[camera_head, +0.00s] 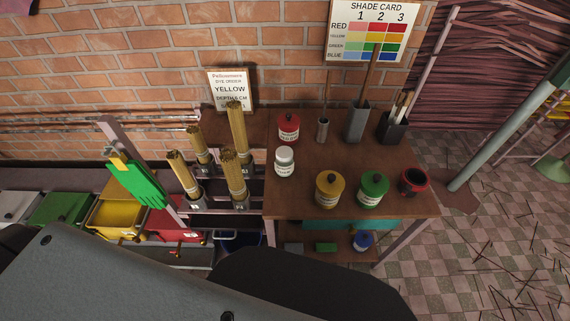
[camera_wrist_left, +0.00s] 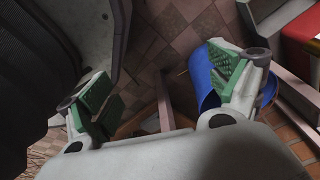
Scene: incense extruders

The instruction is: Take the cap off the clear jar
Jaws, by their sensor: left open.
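A pale, whitish jar (camera_head: 284,164) with a label stands upright on the wooden table (camera_head: 300,205), near its left side. It looks like the clear jar, and a light cap (camera_head: 285,150) sits on top of it. My left gripper (camera_wrist_left: 165,90) shows in the left wrist view, open and empty, with its green-padded fingers wide apart above the floor. The jar is not in that view. My left gripper is not visible in the head view, and my right gripper is not seen in either view.
A red jar (camera_head: 288,128) stands just behind the pale jar; yellow (camera_head: 329,191) and green (camera_head: 373,191) jars stand to its right. Bundles of sticks (camera_head: 235,175) stand in holders left of the table. A blue bin (camera_wrist_left: 204,80) is beside my left gripper's right finger.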

